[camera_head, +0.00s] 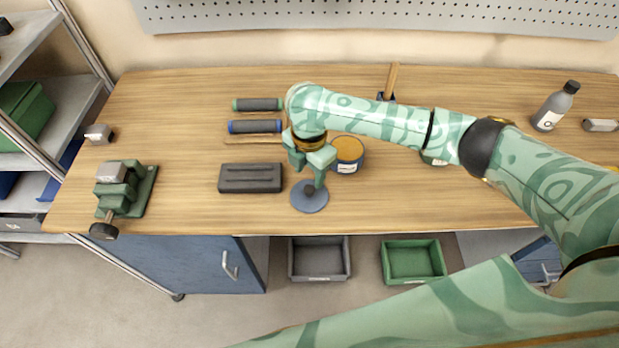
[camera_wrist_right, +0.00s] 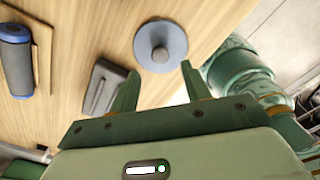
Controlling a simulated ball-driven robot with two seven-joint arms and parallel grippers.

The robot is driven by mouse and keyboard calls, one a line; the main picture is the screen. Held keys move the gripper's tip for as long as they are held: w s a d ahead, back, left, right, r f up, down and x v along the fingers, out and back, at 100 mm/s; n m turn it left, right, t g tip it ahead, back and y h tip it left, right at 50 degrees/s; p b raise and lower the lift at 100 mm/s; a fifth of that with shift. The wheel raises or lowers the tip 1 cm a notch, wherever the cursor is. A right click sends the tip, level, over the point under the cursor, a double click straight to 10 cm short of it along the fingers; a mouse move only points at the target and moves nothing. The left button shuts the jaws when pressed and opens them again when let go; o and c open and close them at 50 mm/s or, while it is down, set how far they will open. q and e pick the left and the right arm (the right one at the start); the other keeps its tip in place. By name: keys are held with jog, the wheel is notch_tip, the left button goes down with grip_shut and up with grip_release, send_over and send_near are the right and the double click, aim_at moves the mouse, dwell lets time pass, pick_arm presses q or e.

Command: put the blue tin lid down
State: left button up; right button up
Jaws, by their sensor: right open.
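The blue tin lid (camera_head: 310,203) is a round grey-blue disc with a knob on top. It lies flat on the wooden workbench near the front edge. My right gripper (camera_head: 310,180) is above it, open. In the right wrist view the lid (camera_wrist_right: 160,50) lies ahead of the parted fingers (camera_wrist_right: 158,88), and nothing is between them. A tin (camera_head: 347,154) with an orange-brown top and a blue-and-white side stands just behind the lid, to the right. The arm coming in from the left of the head view, and its gripper, do not show.
A dark grey case (camera_head: 250,178) lies left of the lid. Green-ended and blue-ended rolls (camera_head: 254,126) lie behind it. A green vise (camera_head: 127,188) stands at the left; a bottle (camera_head: 555,106) stands at the far right. Grey and green bins (camera_head: 413,261) sit below the bench.

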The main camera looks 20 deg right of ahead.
aim_at(309, 189)
notch_tip(309, 189, up, 6)
jog(key=p, duration=0.1)
dwell(0.5)
